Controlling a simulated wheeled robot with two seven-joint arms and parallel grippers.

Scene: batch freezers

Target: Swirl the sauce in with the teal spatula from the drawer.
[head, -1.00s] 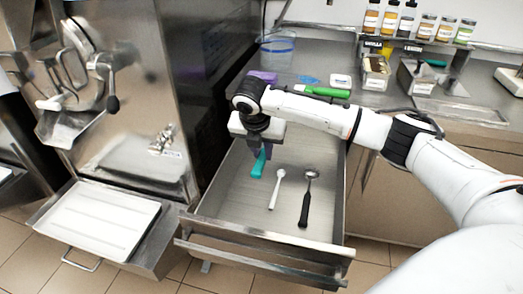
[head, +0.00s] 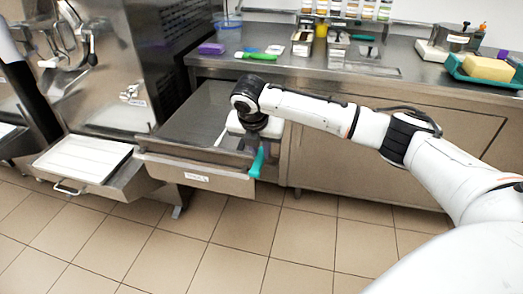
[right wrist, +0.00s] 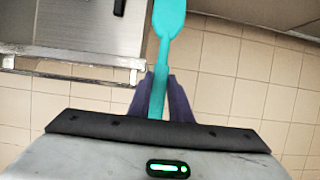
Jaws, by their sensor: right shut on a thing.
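My right gripper (head: 257,146) is shut on the teal spatula (head: 257,163), which hangs down at the right end of the open drawer's front. In the right wrist view the gripper (right wrist: 160,82) has its fingers around the spatula's handle (right wrist: 158,70), and the wider part (right wrist: 169,18) points away from it. The open drawer (head: 195,173) stands below the counter, partly hidden by my arm; a white-handled spoon (head: 222,130) shows inside. A white pan (head: 82,158) rests on the shelf under the freezer at left. I cannot make out any sauce in it. My left gripper is not in view.
The steel batch freezer (head: 120,60) stands left of the drawer. On the counter are a purple block (head: 211,48), a green-handled tool (head: 258,56), bottles and jars at the back, and a teal tray (head: 470,75) at right. The tiled floor (head: 215,235) in front is clear.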

